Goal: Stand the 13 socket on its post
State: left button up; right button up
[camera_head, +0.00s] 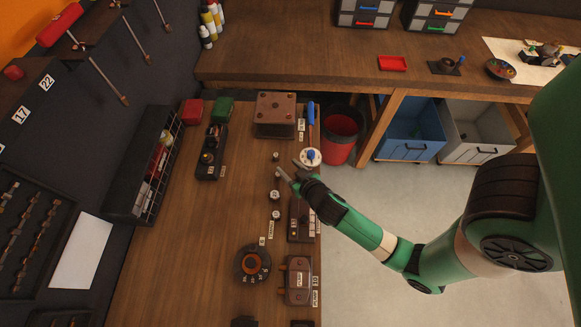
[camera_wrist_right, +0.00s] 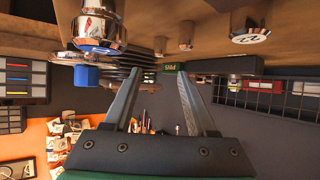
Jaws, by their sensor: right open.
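My right gripper (camera_head: 287,174) is open over the wooden bench (camera_head: 190,230), with nothing between its fingers. In the right wrist view the two fingers (camera_wrist_right: 158,88) stand wide apart. Small metal sockets stand on the bench by the gripper: one (camera_head: 276,156) behind it, one (camera_head: 274,195) and another (camera_head: 276,215) in front of it. In the wrist view a chrome socket with a marked face (camera_wrist_right: 250,37) shows at upper right. I cannot read which is the 13. A dark rack (camera_head: 209,152) holding upright parts stands to the left; its post sizes are unreadable. My left gripper is out of view.
A brown block (camera_head: 275,115) is behind. A round dial holder (camera_head: 253,263) and a dark labelled block (camera_head: 299,281) sit in front. The bench's left middle is clear.

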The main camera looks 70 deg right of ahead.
jog(key=shift+s+a+r, duration=0.3)
